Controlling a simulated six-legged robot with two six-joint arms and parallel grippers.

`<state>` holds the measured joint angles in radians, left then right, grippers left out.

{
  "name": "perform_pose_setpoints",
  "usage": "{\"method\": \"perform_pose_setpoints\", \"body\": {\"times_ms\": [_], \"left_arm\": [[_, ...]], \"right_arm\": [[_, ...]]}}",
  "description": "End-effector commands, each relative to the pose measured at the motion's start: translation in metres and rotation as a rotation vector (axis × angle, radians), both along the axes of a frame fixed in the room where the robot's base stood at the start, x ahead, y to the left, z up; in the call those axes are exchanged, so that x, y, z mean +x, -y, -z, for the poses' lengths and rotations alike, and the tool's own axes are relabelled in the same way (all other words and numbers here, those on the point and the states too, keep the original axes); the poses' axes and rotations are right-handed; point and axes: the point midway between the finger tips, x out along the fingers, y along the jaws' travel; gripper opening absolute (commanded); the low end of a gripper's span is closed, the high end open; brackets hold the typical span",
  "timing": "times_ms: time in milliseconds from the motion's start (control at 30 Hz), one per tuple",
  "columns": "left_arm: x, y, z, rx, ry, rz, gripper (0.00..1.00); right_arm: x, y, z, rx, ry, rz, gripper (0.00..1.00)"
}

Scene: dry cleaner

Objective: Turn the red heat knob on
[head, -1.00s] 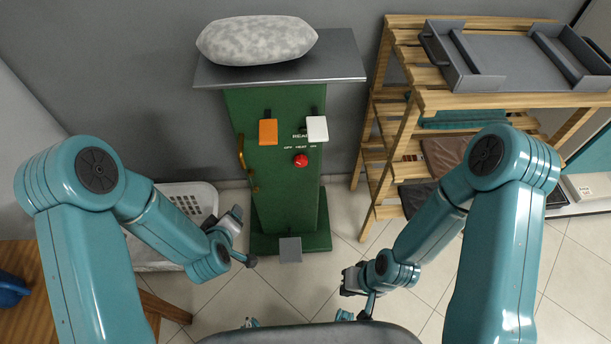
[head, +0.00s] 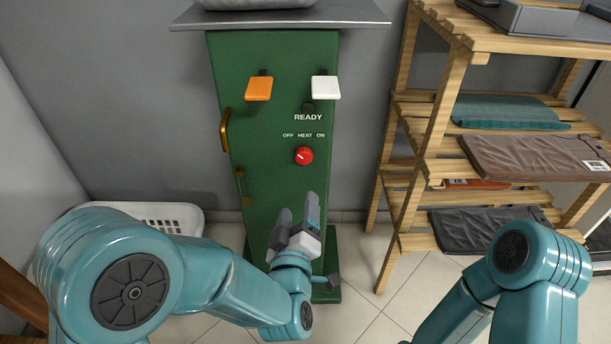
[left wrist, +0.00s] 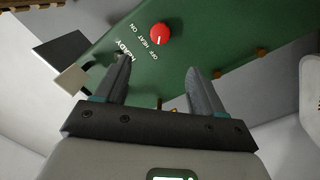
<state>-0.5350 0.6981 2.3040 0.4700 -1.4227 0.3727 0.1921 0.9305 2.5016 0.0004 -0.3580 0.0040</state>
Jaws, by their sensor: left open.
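The red heat knob (head: 304,156) is on the front of the green machine (head: 262,140), under the words OFF, HEAT and ON. A small pale mark on it seems to point left, towards the OFF side. My left gripper (head: 298,203) is open and empty, just below the knob and apart from it, fingers pointing up towards the panel. In the left wrist view the knob (left wrist: 160,34) shows beyond the gap between the open fingertips (left wrist: 156,65). My right arm is at the lower right of the head view; its gripper is out of frame.
An orange paddle (head: 259,88) and a white paddle (head: 325,88) stick out above the knob. A brass handle (head: 225,130) is on the machine's left edge. A wooden rack (head: 440,140) with folded clothes stands at right. A white basket (head: 165,215) is behind my left arm.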

Motion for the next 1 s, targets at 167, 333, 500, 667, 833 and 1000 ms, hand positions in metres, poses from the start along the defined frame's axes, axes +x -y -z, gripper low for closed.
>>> {"method": "perform_pose_setpoints", "body": {"times_ms": [167,333,500,667,833,1000], "left_arm": [[0.027,0.001,0.000,-0.002,0.001,-0.004,0.69],[0.068,0.005,0.001,-0.001,0.001,-0.004,0.69],[0.108,0.008,0.001,-0.001,0.000,-0.004,0.69],[0.137,0.012,0.001,0.000,-0.001,-0.002,0.69],[0.154,0.013,0.000,0.001,-0.001,-0.001,0.69],[0.158,0.013,0.000,0.001,-0.002,-0.001,0.69]], "right_arm": [[0.001,0.001,0.002,0.000,0.001,0.003,0.00],[0.002,0.002,0.008,-0.002,0.004,0.007,0.00],[0.003,0.003,0.014,-0.002,0.005,0.012,0.00],[0.004,0.004,0.018,-0.003,0.007,0.015,0.00],[0.004,0.004,0.020,-0.004,0.008,0.018,0.00],[0.005,0.005,0.020,-0.004,0.008,0.019,0.00]]}}
